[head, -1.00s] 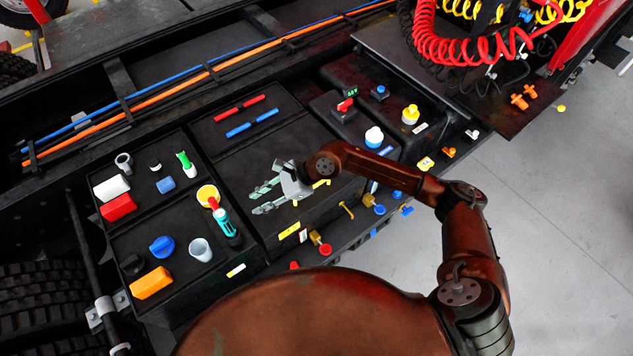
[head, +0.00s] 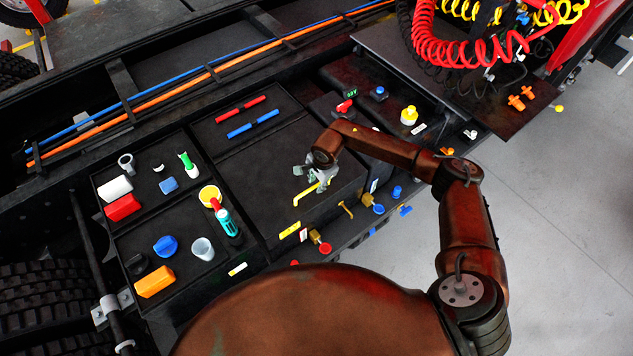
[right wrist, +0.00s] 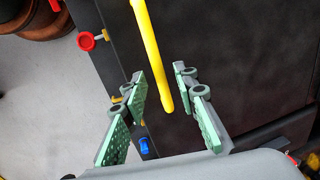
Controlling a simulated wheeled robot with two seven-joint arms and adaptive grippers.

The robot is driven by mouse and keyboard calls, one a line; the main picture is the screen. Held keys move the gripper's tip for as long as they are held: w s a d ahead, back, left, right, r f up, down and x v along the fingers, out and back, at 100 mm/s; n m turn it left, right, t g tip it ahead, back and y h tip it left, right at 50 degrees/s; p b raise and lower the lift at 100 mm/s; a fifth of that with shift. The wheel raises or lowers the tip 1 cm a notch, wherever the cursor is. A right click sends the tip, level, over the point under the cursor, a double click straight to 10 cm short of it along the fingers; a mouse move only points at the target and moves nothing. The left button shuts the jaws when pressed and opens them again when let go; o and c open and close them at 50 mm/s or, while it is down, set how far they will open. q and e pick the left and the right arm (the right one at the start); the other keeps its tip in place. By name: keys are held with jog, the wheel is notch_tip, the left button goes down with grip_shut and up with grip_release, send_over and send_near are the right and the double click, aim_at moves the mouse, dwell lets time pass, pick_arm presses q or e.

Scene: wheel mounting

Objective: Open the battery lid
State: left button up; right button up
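The battery lid (head: 270,165) is a flat black cover on the box in the middle of the head view, and it looks closed. Its yellow handle (head: 303,196) sits near the front edge. My right gripper (head: 318,187) is over the handle, pointing down. In the right wrist view, the green-padded fingers (right wrist: 163,92) are apart, with the yellow handle (right wrist: 150,45) running between them and not clamped. The black lid (right wrist: 235,60) fills the background there. Whether the fingers touch the handle cannot be told. My left gripper is out of view.
Left of the lid is a black tray (head: 140,232) with several cups, caps and blocks. Red and blue rods (head: 253,122) lie behind the lid. A red switch (head: 344,107) and a yellow-capped bottle (head: 409,116) stand to the right. A red knob (head: 325,248) sticks out at the front.

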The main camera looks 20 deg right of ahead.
jog(key=shift+f, duration=0.2)
grip_shut()
dwell(0.6)
